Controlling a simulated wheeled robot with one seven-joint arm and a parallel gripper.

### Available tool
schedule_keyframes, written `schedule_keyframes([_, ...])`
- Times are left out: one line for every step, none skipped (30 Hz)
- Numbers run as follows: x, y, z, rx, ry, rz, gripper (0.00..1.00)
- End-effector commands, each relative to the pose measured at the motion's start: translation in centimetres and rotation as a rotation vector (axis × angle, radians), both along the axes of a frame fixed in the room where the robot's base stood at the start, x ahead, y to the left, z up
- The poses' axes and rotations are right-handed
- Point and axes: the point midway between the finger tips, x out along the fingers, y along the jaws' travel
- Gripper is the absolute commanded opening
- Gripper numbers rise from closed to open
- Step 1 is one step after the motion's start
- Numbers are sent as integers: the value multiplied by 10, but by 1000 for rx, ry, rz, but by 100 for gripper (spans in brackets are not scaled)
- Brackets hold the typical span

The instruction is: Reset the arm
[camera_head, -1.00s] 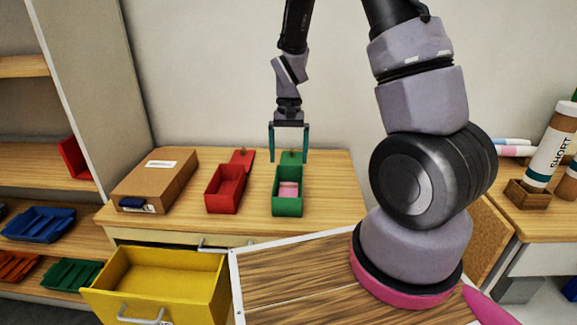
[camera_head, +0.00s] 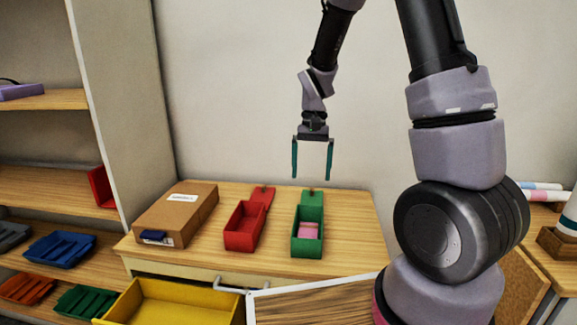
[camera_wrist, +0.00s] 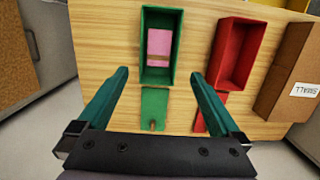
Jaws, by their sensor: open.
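My gripper (camera_head: 312,172) hangs fingers down above the back of the wooden table (camera_head: 350,235), with its teal fingers wide apart and nothing between them. It also shows at the bottom of the wrist view (camera_wrist: 158,95), with both fingers spread. A green box (camera_head: 295,246) with its lid open stands below the gripper and holds a pink block (camera_head: 308,230). In the wrist view the green box (camera_wrist: 145,45) lies beyond the fingertips, apart from them, with the pink block (camera_wrist: 159,45) inside.
An open, empty red box (camera_head: 240,240) stands left of the green one. A brown cardboard box (camera_head: 178,212) is at the table's left. A yellow drawer (camera_head: 175,300) is pulled out in front. Shelves with coloured trays (camera_head: 60,248) stand at the left. The wall is behind the gripper.

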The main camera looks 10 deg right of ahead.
Motion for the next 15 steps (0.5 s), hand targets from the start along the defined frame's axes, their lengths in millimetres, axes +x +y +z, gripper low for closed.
schedule_keyframes([-1, -2, 13, 12, -25, -6, 100])
schedule_keyframes([-3, -3, 22, 21, -43, -8, 100])
schedule_keyframes([-5, -5, 35, 34, -69, -13, 100])
schedule_keyframes([-8, -8, 46, 44, -90, -18, 100])
schedule_keyframes([-11, -9, 58, 55, -116, -22, 100])
schedule_keyframes([-17, -12, 74, 69, -150, -27, 100])
schedule_keyframes([-21, -14, 86, 80, -175, -31, 100])
schedule_keyframes([-26, -17, 98, 88, -202, -35, 100])
schedule_keyframes([-33, -20, 112, 100, -236, -39, 100])
schedule_keyframes([-38, -22, 122, 108, -263, -41, 100])
schedule_keyframes([-44, -24, 132, 115, -289, -43, 100])
schedule_keyframes([-52, -27, 145, 123, -325, -46, 100])
schedule_keyframes([-58, -29, 154, 128, -351, -48, 100])
schedule_keyframes([-65, -32, 163, 133, -379, -51, 100])
schedule_keyframes([-74, -34, 174, 139, -413, -54, 100])
